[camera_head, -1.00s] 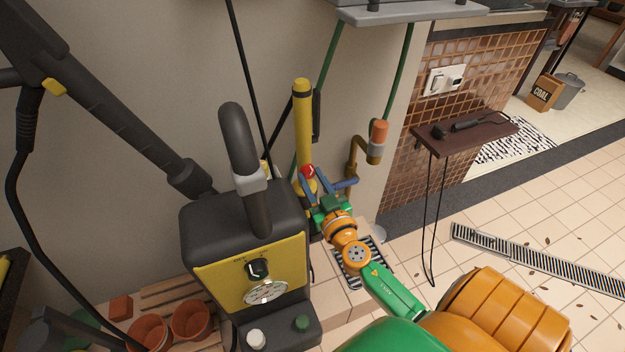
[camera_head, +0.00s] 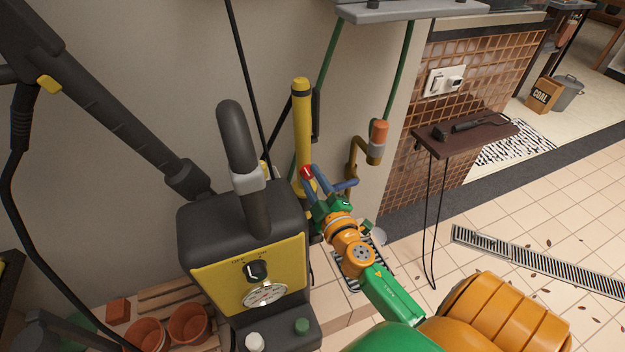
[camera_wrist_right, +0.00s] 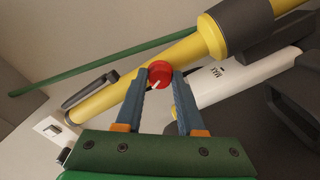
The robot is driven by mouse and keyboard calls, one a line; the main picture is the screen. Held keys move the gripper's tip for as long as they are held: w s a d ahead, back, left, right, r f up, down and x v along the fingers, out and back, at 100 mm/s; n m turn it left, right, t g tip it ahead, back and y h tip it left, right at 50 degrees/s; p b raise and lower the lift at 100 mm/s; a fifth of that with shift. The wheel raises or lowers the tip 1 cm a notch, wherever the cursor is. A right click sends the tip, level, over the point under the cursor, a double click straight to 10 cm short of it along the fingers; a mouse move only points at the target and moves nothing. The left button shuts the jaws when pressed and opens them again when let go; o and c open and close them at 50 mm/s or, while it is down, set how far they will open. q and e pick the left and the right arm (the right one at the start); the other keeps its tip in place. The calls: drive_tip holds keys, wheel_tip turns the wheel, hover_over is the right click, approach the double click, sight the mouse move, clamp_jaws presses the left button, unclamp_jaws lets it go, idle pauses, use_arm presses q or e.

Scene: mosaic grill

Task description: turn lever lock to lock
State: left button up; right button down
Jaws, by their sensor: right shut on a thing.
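A red round knob (camera_head: 307,172) with a white line on its face sits on the yellow upright tube (camera_head: 303,120) beside the wall. In the right wrist view the red knob (camera_wrist_right: 160,73) is between the tips of my right gripper (camera_wrist_right: 160,78), with its white line running diagonally. My right gripper (camera_head: 312,177) is shut on the knob's sides in the head view. Any lock or unlock marking around the knob is not readable. My left gripper is not in view.
A black and yellow pressure washer (camera_head: 245,235) stands close to the left of my right arm. A copper pipe with an orange-topped tap (camera_head: 379,133) is to the right. A dark wall shelf (camera_head: 465,137) is farther right. Clay pots (camera_head: 188,322) stand at lower left.

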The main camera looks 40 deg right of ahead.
drive_tip(key=shift+n, duration=0.5)
idle(0.3)
drive_tip(key=c, duration=0.5)
unclamp_jaws()
drive_tip(key=b+v, duration=0.1)
drive_tip(key=v, duration=0.6)
drive_tip(key=shift+b, duration=0.35)
